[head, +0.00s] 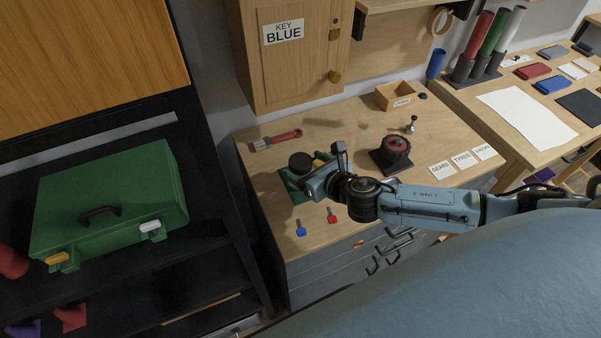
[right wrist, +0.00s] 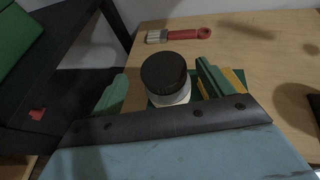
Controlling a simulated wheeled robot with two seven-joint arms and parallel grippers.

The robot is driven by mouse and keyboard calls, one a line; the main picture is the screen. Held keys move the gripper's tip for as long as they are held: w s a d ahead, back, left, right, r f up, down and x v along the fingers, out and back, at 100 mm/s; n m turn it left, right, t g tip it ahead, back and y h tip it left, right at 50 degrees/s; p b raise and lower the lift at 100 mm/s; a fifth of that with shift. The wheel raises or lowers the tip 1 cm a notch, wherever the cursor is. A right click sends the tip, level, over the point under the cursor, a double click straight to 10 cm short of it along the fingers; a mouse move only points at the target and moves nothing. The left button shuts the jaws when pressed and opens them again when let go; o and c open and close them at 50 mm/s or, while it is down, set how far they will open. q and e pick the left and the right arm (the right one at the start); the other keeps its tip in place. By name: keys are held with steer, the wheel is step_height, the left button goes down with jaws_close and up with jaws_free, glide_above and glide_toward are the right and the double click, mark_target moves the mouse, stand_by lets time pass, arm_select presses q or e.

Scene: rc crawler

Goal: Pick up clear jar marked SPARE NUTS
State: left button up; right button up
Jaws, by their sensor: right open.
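A jar with a round black lid (head: 300,162) stands near the left end of the wooden workbench. In the right wrist view the jar's pale, clear-looking body (right wrist: 176,97) shows below the lid; no label can be read. My right gripper (head: 304,174) is open, with its green fingers on either side of the jar. In the right wrist view the right gripper (right wrist: 163,84) has one finger left of the jar and one right of it; contact cannot be told. My left gripper is not in view.
A red-handled brush (head: 278,140) lies behind the jar. Blue (head: 301,228) and red (head: 332,215) keys lie in front. A dark round device (head: 396,150) stands right. A cabinet (head: 290,50) rises behind. A green case (head: 110,205) sits on the black shelf at left.

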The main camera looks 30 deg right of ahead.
steer(key=shift+f+b+x, duration=0.1)
steer(key=shift+b+x, duration=0.05)
steer(key=shift+x, duration=1.2)
steer(key=shift+f+b+x, duration=0.15)
steer(key=shift+x, duration=1.2)
steer(key=shift+d, duration=0.2)
steer(key=c, duration=1.1)
